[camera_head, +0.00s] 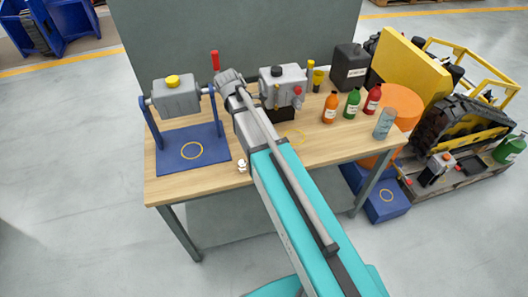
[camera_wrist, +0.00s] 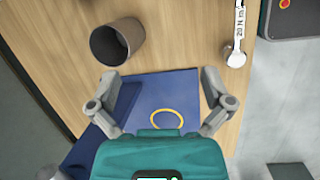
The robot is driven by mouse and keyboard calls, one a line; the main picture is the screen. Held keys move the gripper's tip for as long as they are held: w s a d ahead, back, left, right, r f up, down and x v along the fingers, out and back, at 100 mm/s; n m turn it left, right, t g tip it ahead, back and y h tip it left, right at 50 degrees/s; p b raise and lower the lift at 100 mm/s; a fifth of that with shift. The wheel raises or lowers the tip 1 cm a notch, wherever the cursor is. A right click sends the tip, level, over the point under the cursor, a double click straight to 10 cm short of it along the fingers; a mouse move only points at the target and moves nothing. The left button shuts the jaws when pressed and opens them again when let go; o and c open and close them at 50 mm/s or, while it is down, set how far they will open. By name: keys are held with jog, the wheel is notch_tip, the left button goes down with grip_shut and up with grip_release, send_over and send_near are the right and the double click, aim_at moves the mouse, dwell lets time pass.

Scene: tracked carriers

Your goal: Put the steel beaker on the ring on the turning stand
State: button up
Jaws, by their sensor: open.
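The steel beaker (camera_wrist: 131,33) is a dark grey cup on the wooden table in the wrist view, its open mouth towards the camera. I cannot make it out in the head view, where my arm covers part of the table. The turning stand (camera_head: 206,133) is blue, with a grey block on pivots above its base plate. The yellow ring (camera_head: 183,156) on that plate is empty; it also shows in the wrist view (camera_wrist: 152,122). My gripper (camera_wrist: 161,76) is open and empty, its fingers on either side of the ring in the picture, apart from the beaker. The head view hides its fingertips.
A wrench (camera_wrist: 236,58) marked 20 N m lies near the table (camera_head: 320,155) edge. Another grey device (camera_head: 284,78) stands at the back. Several bottles, including an orange one (camera_head: 330,108), and a bluish cylinder (camera_head: 384,124) stand on the right. A black canister (camera_head: 350,67) is behind them.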

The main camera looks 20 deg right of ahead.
jog(key=s+d+m+g+y, duration=0.1)
jog(key=s+d+m+y, duration=0.1)
jog(key=s+m, duration=1.4)
jog(key=shift+s+d+f+y, duration=0.2)
jog(key=shift+s+f+y, duration=0.25)
jog(key=shift+s, duration=0.35)
jog(key=shift+r, duration=0.1)
